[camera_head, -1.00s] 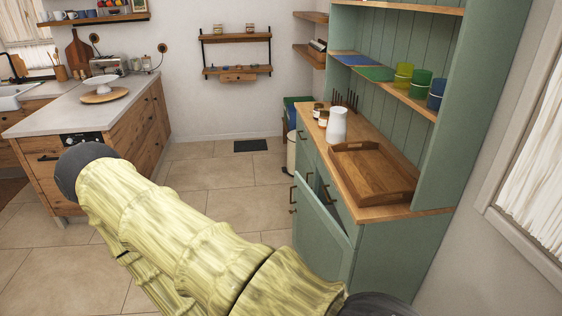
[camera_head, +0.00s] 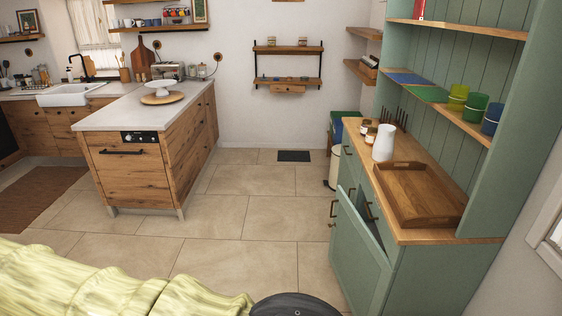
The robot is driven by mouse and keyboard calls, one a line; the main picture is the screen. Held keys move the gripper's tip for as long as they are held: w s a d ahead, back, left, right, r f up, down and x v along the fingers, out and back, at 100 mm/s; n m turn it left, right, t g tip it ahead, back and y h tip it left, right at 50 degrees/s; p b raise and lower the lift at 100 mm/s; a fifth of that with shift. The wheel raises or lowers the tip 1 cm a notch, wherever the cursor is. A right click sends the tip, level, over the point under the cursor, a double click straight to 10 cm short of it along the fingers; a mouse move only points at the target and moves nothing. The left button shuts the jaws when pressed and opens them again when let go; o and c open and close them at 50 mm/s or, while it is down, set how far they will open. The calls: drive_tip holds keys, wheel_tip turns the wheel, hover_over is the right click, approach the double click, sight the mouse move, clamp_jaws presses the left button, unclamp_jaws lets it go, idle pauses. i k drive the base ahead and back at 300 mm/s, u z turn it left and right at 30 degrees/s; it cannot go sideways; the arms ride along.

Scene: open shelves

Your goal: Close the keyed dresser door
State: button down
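The green dresser (camera_head: 440,280) stands at the right of the head view, with open shelves above a wooden counter. One green door (camera_head: 357,258) on its front is ajar, swung out at an angle from the dresser body, with a dark gap behind its upper edge. A small dark handle or key-like fitting (camera_head: 333,208) shows at the door's far edge; I cannot tell which. My gripper is out of the frame.
A wooden tray (camera_head: 408,218) and a white jug (camera_head: 384,143) stand on the dresser counter. Coloured cups (camera_head: 474,106) are on its shelf. A kitchen island (camera_head: 150,160) stands to the left. The tiled floor (camera_head: 250,215) between island and dresser is clear.

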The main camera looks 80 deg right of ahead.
sight(365, 275)
drive_tip(key=u, duration=0.2)
drive_tip(key=k, duration=1.6)
drive_tip(key=z, duration=1.95)
drive_tip(key=i, duration=1.65)
